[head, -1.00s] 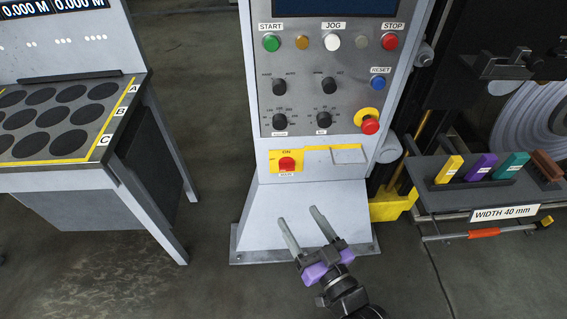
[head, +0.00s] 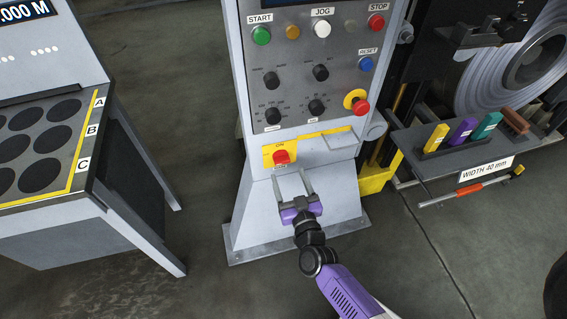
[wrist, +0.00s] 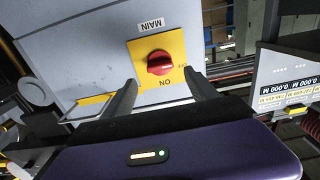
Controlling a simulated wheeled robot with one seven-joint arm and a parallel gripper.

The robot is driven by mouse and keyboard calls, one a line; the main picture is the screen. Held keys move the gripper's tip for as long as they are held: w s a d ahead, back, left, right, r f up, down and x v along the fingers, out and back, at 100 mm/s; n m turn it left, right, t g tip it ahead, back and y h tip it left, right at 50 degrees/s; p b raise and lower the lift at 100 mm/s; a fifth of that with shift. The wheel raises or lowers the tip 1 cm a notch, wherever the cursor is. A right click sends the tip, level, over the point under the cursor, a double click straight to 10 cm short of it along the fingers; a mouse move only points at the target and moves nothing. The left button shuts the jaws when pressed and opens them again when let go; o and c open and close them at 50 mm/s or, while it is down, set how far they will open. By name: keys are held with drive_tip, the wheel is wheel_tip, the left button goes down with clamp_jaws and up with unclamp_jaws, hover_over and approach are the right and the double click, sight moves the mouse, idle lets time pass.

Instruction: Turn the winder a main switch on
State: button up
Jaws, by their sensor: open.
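The main switch (head: 281,157) is a red knob on a yellow plate marked ON, low on the front of the grey control cabinet (head: 300,212). My gripper (head: 293,174) is open and empty, just below the knob in the head view. In the wrist view its two fingers (wrist: 158,86) point toward the plate, one on each side, apart from the knob. The exact gap to the knob cannot be told.
Above the switch are the selector knobs (head: 321,73), the red emergency stop (head: 361,106) and the START button (head: 261,36). A table with dark round spots (head: 40,176) stands left. A rack with coloured blocks (head: 462,131) stands right. Floor between table and cabinet is clear.

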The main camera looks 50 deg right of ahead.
sight(283, 163)
drive_tip(key=x, duration=0.6)
drive_tip(key=c, duration=1.4)
